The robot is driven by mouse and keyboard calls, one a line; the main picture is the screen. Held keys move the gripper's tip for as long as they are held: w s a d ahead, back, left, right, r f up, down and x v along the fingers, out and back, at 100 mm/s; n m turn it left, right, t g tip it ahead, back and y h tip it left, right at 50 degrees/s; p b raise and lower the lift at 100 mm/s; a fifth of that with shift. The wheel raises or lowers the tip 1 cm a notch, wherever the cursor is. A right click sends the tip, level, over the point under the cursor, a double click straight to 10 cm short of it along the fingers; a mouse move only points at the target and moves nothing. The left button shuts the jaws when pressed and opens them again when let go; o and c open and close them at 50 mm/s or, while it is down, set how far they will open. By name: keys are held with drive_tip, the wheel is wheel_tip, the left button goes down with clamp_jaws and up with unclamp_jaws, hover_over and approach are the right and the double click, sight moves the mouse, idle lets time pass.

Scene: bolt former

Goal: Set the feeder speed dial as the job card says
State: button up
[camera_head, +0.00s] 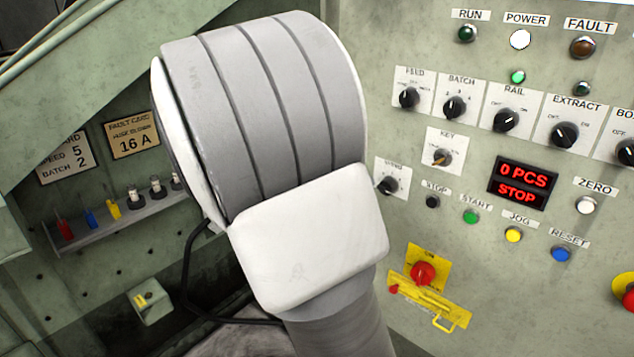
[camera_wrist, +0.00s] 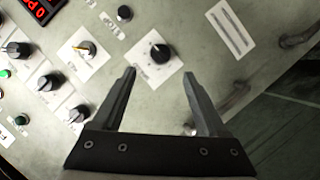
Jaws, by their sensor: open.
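The job card (camera_head: 66,158) at the left in the head view is partly cut off; it reads SPEED 5 and BATCH 2. The speed dial (camera_head: 388,185) is a black knob on a white plate, just right of my arm, its label partly hidden. In the wrist view the speed dial (camera_wrist: 160,53) lies just beyond the fingertips, roughly centred between them. Its scale is too small to read. My gripper (camera_wrist: 160,73) is open and empty, not visibly touching the knob. In the head view my arm hides the gripper.
The key switch (camera_head: 441,157) and black stop button (camera_head: 432,201) sit near the speed dial. A row of other dials, such as batch (camera_head: 454,107), is above. The display (camera_head: 522,183) reads 0 PCS STOP. A red button (camera_head: 423,272) with a yellow guard is below.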

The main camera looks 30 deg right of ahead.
drive_tip(key=p+v, duration=0.1)
drive_tip(key=v, duration=0.8)
drive_tip(key=shift+p, duration=0.4)
drive_tip(key=shift+s, duration=0.1)
drive_tip(key=s+f+n+g+y, duration=0.1)
drive_tip(key=s+f+n+y, duration=0.15)
drive_tip(key=s+y, duration=0.65)
drive_tip(key=s+a+r+n+t+y, duration=0.3)
drive_tip(key=s+a+n+t+y, duration=0.25)
drive_tip(key=s+a, duration=0.4)
wheel_tip(320, 180, up, 22)
drive_tip(key=p, duration=2.2)
drive_tip(key=shift+w+a+m, duration=0.2)
drive_tip(key=shift+a+m, duration=0.1)
drive_tip(key=shift+a, duration=0.05)
drive_tip(key=shift+g, duration=0.25)
drive_tip(key=c, duration=0.4)
drive_tip(key=shift+d, duration=0.1)
